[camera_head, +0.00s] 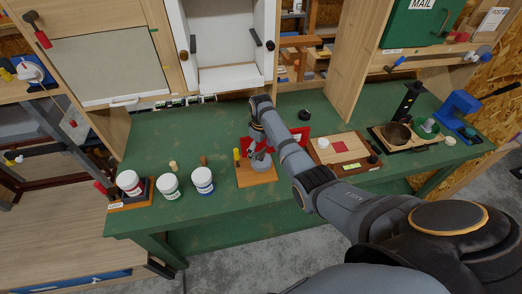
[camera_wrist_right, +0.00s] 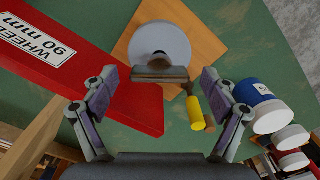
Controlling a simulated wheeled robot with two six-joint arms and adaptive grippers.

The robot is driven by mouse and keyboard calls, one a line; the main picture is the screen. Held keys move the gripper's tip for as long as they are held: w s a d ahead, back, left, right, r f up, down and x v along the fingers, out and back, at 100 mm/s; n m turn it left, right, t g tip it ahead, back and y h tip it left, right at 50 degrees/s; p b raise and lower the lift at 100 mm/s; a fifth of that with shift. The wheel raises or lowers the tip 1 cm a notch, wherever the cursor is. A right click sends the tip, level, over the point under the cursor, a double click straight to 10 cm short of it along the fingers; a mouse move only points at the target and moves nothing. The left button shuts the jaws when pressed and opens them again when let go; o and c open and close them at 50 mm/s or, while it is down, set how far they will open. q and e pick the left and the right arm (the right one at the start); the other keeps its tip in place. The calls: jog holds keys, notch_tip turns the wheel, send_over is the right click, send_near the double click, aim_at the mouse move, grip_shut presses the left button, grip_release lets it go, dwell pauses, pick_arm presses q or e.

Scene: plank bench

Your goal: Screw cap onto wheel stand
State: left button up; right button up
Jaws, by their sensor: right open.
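The wheel stand has a square wooden base (camera_head: 256,181) and a pale grey disc. In the right wrist view the disc (camera_wrist_right: 160,38) shows on the wooden base (camera_wrist_right: 127,46), with a dark grey bar (camera_wrist_right: 160,74) at its near edge. My right gripper (camera_wrist_right: 160,90) is open, its two fingers spread to either side of that bar and apart from it. In the head view my right gripper (camera_head: 258,150) hangs over the stand and partly hides it. I cannot tell which small piece is the cap. My left gripper does not show.
A red box (camera_wrist_right: 75,70) labelled WHEEL 90 mm lies beside the stand. A yellow handle (camera_wrist_right: 193,110) stands close by the right finger. White jars (camera_head: 168,185) stand to the left on the green bench (camera_head: 220,225). A wooden board (camera_head: 350,158) lies to the right.

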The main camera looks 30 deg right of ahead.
aim_at(261, 151)
notch_tip(261, 151, up, 12)
dwell(0.4)
